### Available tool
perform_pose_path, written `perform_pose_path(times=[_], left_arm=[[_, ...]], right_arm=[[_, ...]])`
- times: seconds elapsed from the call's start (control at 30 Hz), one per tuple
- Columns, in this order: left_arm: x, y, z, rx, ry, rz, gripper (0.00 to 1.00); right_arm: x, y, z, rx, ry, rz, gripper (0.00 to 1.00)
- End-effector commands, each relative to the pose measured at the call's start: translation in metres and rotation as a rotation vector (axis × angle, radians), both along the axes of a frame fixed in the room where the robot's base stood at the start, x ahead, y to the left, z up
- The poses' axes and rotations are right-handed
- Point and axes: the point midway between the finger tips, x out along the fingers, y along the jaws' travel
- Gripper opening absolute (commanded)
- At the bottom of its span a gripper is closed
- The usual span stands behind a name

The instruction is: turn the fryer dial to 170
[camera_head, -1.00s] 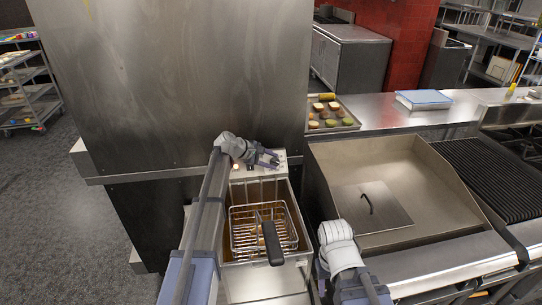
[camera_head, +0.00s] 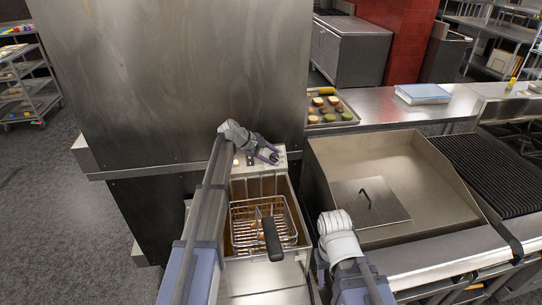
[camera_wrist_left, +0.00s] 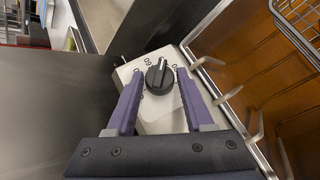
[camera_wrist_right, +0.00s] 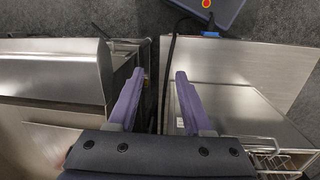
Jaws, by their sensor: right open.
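The fryer dial (camera_wrist_left: 159,76) is a round black knob with a raised grip and a white mark pointing roughly up in the left wrist view. It sits on a pale panel (camera_wrist_left: 163,118) with printed numbers, one reading 60; others are partly cut off. My left gripper (camera_head: 271,155) is above this panel at the back of the fryer. Its purple fingers are open on either side of the dial, with gaps; I see no clear contact. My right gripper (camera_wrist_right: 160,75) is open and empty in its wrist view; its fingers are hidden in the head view.
The fryer's oil tank holds a wire basket (camera_head: 248,229) with a black handle (camera_head: 272,240), just in front of the panel. A tall steel wall (camera_head: 170,80) stands to the left.

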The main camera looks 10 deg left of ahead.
Motion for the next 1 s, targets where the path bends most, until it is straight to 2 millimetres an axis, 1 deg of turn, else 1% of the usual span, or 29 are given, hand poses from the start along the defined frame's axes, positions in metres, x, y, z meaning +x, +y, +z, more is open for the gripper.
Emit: perform_pose_path(times=[0.03, 0.2, 0.43, 0.57, 0.77, 1.0], left_arm=[[0.000, 0.000, 0.000, 0.000, 0.000, 0.000, 0.58], [0.000, 0.000, 0.000, 0.000, -0.002, 0.001, 0.77], [0.001, 0.001, 0.001, -0.001, -0.002, 0.002, 0.77], [-0.001, 0.003, 0.004, -0.001, -0.003, 0.003, 0.77], [-0.010, 0.014, 0.021, -0.002, -0.003, 0.005, 0.77], [-0.027, 0.035, 0.049, -0.001, -0.002, 0.004, 0.77]], right_arm=[[0.000, 0.000, 0.000, 0.000, 0.000, 0.000, 0.50], [0.000, 0.000, 0.000, 0.000, 0.000, 0.000, 0.50], [0.000, 0.000, 0.000, 0.000, 0.000, 0.000, 0.50], [0.000, 0.000, 0.004, 0.000, 0.000, 0.000, 0.50], [0.000, 0.000, 0.021, 0.000, 0.000, 0.000, 0.50], [0.000, 0.000, 0.048, 0.000, 0.000, 0.001, 0.50]])
